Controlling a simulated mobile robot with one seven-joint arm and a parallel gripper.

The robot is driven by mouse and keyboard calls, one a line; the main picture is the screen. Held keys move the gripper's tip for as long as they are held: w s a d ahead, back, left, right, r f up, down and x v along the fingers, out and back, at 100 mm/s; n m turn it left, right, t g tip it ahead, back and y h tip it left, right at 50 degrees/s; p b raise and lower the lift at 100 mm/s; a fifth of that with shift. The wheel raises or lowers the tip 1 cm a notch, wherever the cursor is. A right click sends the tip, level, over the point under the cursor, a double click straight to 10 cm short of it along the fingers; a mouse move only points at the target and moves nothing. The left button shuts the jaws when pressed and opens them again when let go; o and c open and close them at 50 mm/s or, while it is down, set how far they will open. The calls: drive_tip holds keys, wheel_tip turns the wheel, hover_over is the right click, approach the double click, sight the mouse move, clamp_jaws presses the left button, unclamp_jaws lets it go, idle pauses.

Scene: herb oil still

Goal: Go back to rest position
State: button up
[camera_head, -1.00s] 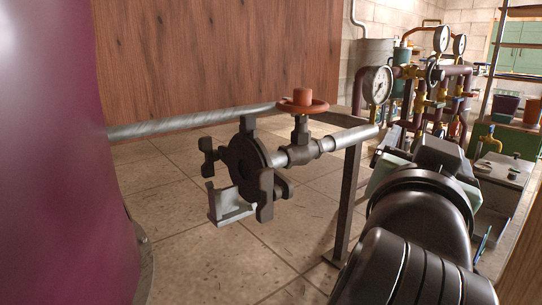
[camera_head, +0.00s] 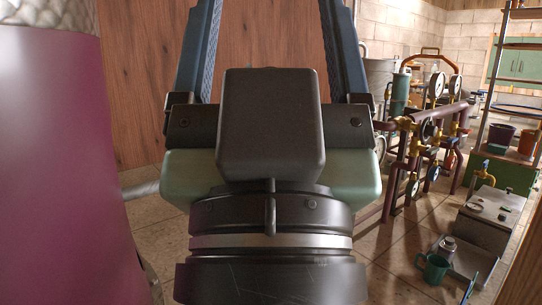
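My gripper (camera_head: 270,25) fills the middle of the head view, seen from behind, with its two dark blue fingers pointing up and away. The fingers stand wide apart with only the wooden panel (camera_head: 272,45) showing between them, and the gap looks empty. The fingertips run out of the top of the picture. My gripper's body hides the flanged pipe and its red handwheel.
A large purple vessel (camera_head: 60,190) stands close on the left. Purple pipework (camera_head: 412,145) with gauges is at the right. A grey box (camera_head: 484,220), a green mug (camera_head: 433,268) and shelves (camera_head: 505,70) are farther right. Tiled floor shows between.

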wheel_tip(320, 180, up, 18)
drive_tip(key=p, duration=1.5)
drive_tip(key=shift+p, duration=0.4)
